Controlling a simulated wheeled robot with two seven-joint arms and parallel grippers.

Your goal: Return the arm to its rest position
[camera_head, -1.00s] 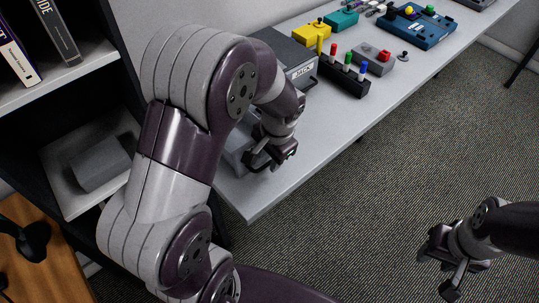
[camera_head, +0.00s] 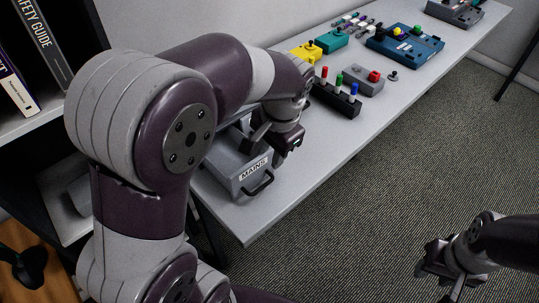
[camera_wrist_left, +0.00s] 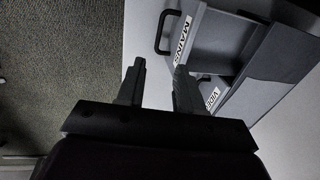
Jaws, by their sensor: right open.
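My left gripper (camera_head: 290,142) hangs over the table in the head view, just above and right of the grey drawer labelled MAINS (camera_head: 231,164). In the left wrist view its two fingers (camera_wrist_left: 158,78) stand apart with nothing between them. The MAINS drawer with its black handle shows there too (camera_wrist_left: 187,38), ahead of the fingers and apart from them. A second label, partly hidden, starts with VIDE (camera_wrist_left: 209,98). My left arm covers much of the drawer unit in the head view. My right gripper (camera_head: 449,282) is open and empty over the carpet at lower right.
On the table (camera_head: 330,150) stand a black block with coloured pegs (camera_head: 335,97), a grey box with a red button (camera_head: 364,82), a yellow box (camera_head: 305,54), a teal box (camera_head: 331,41) and a blue board (camera_head: 405,46). A bookshelf (camera_head: 52,120) stands left. The table's front strip is clear.

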